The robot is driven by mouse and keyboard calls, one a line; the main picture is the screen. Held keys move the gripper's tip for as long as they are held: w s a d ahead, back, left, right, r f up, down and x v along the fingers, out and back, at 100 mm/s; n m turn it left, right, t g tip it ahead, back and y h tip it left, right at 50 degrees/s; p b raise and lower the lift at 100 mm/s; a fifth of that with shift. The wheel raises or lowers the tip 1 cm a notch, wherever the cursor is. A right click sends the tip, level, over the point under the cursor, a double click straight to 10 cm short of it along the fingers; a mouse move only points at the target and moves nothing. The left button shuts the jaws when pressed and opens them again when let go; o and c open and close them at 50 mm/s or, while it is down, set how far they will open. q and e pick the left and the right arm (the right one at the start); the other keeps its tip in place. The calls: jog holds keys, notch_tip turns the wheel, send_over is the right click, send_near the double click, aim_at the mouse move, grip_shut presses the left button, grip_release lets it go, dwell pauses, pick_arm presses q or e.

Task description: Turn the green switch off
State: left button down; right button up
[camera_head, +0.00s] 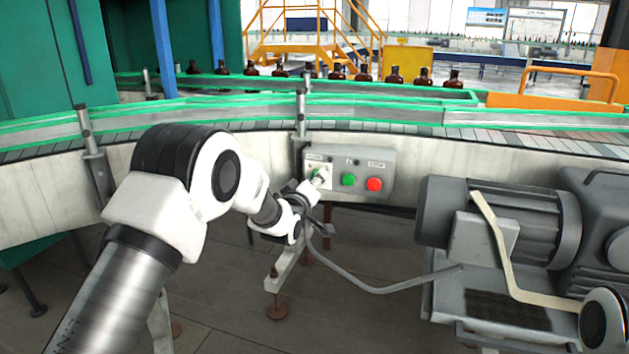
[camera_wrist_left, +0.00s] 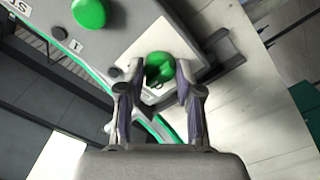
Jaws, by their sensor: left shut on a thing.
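A grey control box (camera_head: 388,160) is mounted on the side of the conveyor. The green switch (camera_wrist_left: 158,66) sits on a pale square plate at the box's left end; in the head view my gripper mostly covers it. My left gripper (camera_head: 318,183) reaches the plate from the lower left. In the left wrist view, its two fingers (camera_wrist_left: 159,88) stand on either side of the green knob, shut on it. The knob's exact angle is partly hidden by the fingers. My right gripper is not in view.
A green button (camera_head: 348,179) and a red button (camera_head: 374,184) are right of the switch. A grey motor (camera_head: 495,222) stands at the right, with a cable (camera_head: 375,288) below the box. Amber bottles (camera_head: 394,75) stand along the conveyor behind.

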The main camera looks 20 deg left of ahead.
pick_arm(q)
jog(key=n+p, duration=0.1)
jog(key=n, duration=0.7)
jog(key=shift+n, duration=0.4)
dwell(0.3)
jog(key=c, duration=0.8)
grip_release()
jog(key=shift+o, duration=0.2)
jog(key=s, duration=1.2)
jog(key=shift+a, duration=0.2)
